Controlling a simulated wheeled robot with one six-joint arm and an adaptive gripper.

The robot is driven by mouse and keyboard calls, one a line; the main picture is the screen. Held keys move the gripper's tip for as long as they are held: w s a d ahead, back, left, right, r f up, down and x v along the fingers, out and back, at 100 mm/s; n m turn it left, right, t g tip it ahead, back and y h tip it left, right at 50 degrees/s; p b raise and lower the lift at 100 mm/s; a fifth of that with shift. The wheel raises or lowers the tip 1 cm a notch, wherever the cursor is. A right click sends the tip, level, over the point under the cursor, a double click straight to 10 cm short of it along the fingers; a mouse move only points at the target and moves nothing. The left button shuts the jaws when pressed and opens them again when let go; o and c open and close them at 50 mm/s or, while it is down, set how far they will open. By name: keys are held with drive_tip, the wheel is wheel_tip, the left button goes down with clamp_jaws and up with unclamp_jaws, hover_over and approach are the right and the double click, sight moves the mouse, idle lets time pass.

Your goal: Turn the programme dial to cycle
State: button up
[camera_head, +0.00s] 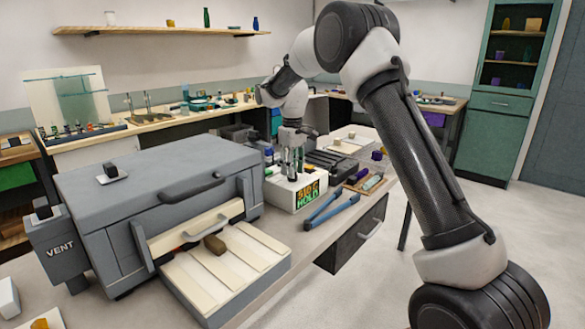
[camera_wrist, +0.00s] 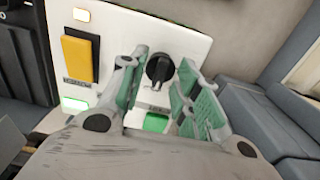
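The programme dial (camera_wrist: 159,68) is a round black knob with a raised grip bar, on a white panel (camera_wrist: 110,22) in the wrist view. My gripper (camera_wrist: 163,58) is open, with one green-padded finger on each side of the dial. I cannot tell whether either pad touches it. The marks around the dial are too small or hidden to read. In the head view my gripper (camera_head: 291,150) points down over the white controller box (camera_head: 283,198), whose lit display (camera_head: 307,192) shows digits and HOLD. The dial cannot be made out there.
On the panel are a yellow rocker switch (camera_wrist: 78,58) and a green light (camera_wrist: 156,122). The grey kiln (camera_head: 150,180) stands left of the controller, with a slatted tray (camera_head: 225,270) in front. Blue-handled tongs (camera_head: 332,212) lie to the right of the controller.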

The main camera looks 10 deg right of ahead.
clamp_jaws()
drive_tip(key=shift+m, duration=0.3)
drive_tip(key=m, duration=0.4)
drive_tip(key=shift+m, duration=2.1)
unclamp_jaws()
